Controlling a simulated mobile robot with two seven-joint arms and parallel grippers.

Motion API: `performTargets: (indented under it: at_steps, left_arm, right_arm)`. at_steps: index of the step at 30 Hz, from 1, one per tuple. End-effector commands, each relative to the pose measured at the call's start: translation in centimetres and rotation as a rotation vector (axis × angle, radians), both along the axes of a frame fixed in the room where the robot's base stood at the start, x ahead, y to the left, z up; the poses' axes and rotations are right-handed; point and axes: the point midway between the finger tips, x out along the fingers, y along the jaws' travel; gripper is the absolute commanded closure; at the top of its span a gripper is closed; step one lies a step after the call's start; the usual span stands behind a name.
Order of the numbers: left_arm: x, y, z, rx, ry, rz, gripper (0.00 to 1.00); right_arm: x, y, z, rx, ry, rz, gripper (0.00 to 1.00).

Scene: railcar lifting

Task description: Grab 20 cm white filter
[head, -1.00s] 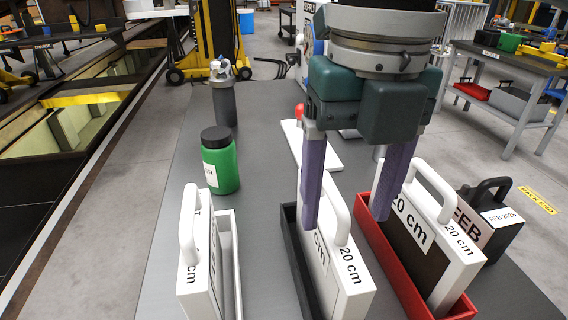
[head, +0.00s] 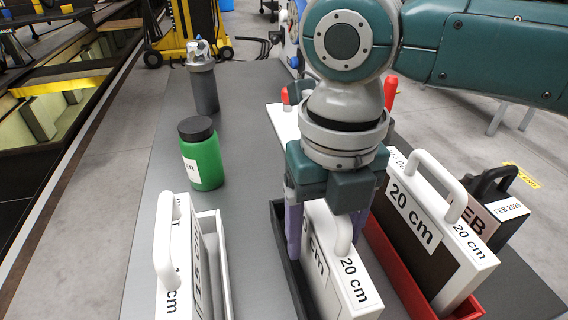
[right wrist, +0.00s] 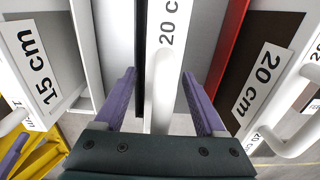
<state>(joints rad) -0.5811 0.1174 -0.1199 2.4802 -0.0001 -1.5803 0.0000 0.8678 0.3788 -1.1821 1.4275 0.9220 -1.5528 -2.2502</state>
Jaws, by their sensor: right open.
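A white filter with 20 cm labels (head: 352,282) stands upright in a black tray (head: 283,247) in the middle of the bench. My right gripper (head: 326,232) is open and low over its top, the purple fingers on either side of its white handle. In the right wrist view the handle (right wrist: 161,90) runs between the spread fingers; I cannot tell if either touches it. Another 20 cm filter (head: 437,262), white-framed with a dark face, stands in a red tray (head: 400,270). A white filter (head: 178,280) stands in a white tray at left; the wrist view shows its 15 cm label (right wrist: 30,58).
A green bottle with a black lid (head: 202,160) and a grey cylinder (head: 204,88) stand behind the left filter. Bare grey bench lies between the left and middle trays.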

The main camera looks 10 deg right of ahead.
Motion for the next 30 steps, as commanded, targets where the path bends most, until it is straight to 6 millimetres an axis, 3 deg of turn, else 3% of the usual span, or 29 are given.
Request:
performTargets:
  at_steps: [8, 26, 30]
  left_arm:
    - [-0.01, 0.18, -0.05, 0.007, 0.000, -0.005, 0.33]
    - [0.02, 0.11, -0.03, 0.004, -0.001, -0.003, 0.33]
    - [0.03, 0.00, -0.02, 0.000, -0.001, 0.000, 0.33]
  right_arm:
    - [0.02, -0.01, -0.32, -0.001, -0.001, 0.000, 0.30]
    - [0.04, -0.02, -0.27, 0.000, -0.001, 0.000, 0.97]
    - [0.04, -0.02, -0.26, 0.000, -0.001, 0.000, 1.00]
